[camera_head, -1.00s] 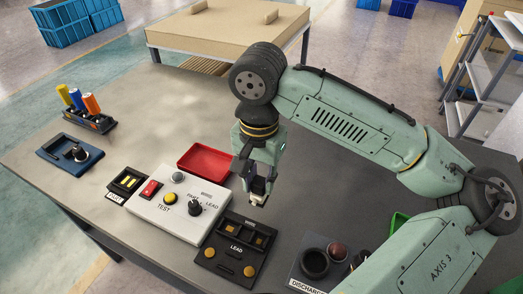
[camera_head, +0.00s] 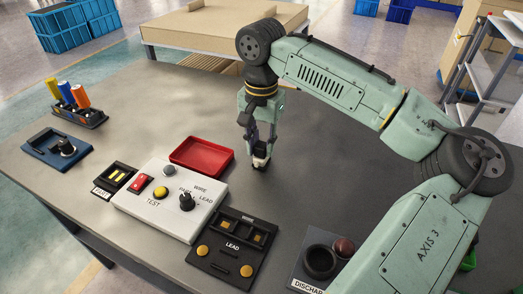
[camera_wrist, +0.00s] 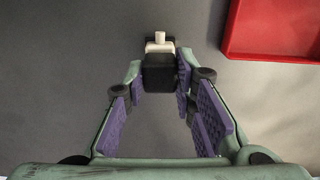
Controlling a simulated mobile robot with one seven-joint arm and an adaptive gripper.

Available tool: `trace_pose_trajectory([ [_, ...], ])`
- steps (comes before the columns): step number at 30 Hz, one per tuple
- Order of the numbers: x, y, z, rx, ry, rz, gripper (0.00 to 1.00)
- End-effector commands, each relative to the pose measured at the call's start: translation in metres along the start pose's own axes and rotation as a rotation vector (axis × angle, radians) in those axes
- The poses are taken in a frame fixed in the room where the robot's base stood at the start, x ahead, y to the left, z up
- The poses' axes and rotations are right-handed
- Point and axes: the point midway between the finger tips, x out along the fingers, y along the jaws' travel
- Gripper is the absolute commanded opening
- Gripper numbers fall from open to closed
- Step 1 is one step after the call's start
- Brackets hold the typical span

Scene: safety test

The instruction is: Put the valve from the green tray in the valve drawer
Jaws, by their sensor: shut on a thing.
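My gripper (camera_head: 259,150) is shut on a small black part with a white top (camera_wrist: 158,74), held between the fingertips. It may be the valve; I cannot tell for sure. The part also shows dimly at the fingertips in the head view (camera_head: 260,161). The gripper is over the grey table, to the right of the red tray (camera_head: 183,168). A bit of green (camera_head: 470,257) behind my arm may be the green tray; most of it is hidden. No drawer can be made out.
A white test box (camera_head: 150,205), a black LEAD fixture (camera_head: 232,262) and a discharge station (camera_head: 300,272) stand toward the front. A blue fixture (camera_head: 48,158) and a rack with coloured cylinders (camera_head: 88,117) are at left. The table behind the red tray is clear.

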Motion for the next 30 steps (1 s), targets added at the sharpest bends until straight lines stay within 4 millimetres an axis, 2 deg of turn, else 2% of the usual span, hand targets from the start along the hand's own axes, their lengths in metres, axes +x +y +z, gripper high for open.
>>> trace_pose_trajectory([
  [11, 0.0035, 0.0001, 0.0002, 0.000, -0.001, -0.001, 0.00],
  [12, 0.0030, 0.0002, 0.0001, 0.000, 0.000, 0.000, 0.26],
  [20, 0.0029, 0.0003, 0.0001, 0.001, 0.000, 0.000, 0.44],
  [30, 0.0010, 0.0003, 0.0000, 0.001, 0.001, 0.000, 0.45],
])
